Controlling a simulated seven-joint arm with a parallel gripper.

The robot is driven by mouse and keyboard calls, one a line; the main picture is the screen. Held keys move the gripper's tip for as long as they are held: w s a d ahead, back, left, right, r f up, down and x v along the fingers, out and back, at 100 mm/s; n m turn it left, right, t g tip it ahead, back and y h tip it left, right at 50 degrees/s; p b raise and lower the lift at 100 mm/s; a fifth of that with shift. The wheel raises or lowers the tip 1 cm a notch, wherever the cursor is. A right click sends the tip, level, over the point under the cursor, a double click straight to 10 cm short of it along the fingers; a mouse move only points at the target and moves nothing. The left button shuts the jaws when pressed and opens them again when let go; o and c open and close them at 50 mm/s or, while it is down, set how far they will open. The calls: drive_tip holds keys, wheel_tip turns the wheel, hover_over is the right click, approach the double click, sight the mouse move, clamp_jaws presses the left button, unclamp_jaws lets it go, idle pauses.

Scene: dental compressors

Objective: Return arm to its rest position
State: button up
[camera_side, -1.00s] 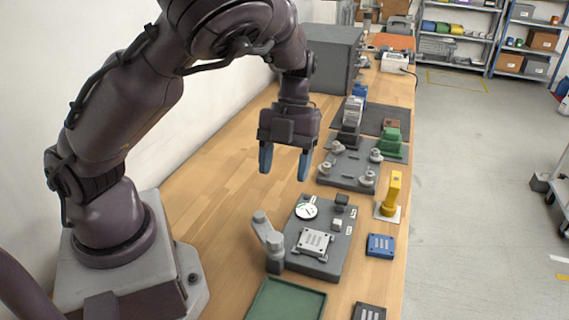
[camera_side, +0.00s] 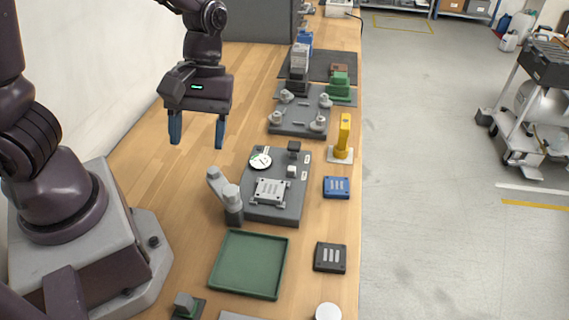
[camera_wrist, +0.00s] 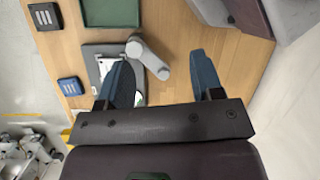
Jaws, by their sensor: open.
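My gripper (camera_side: 197,132) hangs above the wooden bench (camera_side: 150,165) with its two blue fingers pointing down. The fingers are apart with nothing between them. In the wrist view my gripper (camera_wrist: 163,80) also shows its fingers spread and empty. It is to the left of and behind the dark grey fixture plate (camera_side: 278,207), which carries a white round gauge (camera_side: 260,160) and a light grey bracket plate (camera_side: 270,191). A grey jointed post (camera_side: 226,196) stands at the plate's left edge, and it shows in the wrist view too (camera_wrist: 145,55).
A green tray (camera_side: 214,265) lies in front of the plate. A blue block (camera_side: 337,187), a black block (camera_side: 330,257) and a yellow upright piece (camera_side: 344,135) line the right edge. A grey plate with knobs (camera_side: 300,122) is behind. The bench's left part is clear.

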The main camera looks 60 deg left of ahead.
wheel_tip(320, 180, up, 14)
drive_tip(key=s+a+m+t+y, duration=0.1)
drive_tip(key=s+m+t+y, duration=0.1)
drive_tip(key=m+t, duration=0.7)
drive_tip(key=m, duration=0.2)
drive_tip(key=shift+s+a+r+m, duration=0.15)
drive_tip(key=shift+s+a+m, duration=0.15)
drive_tip(key=shift+s+a, duration=0.1)
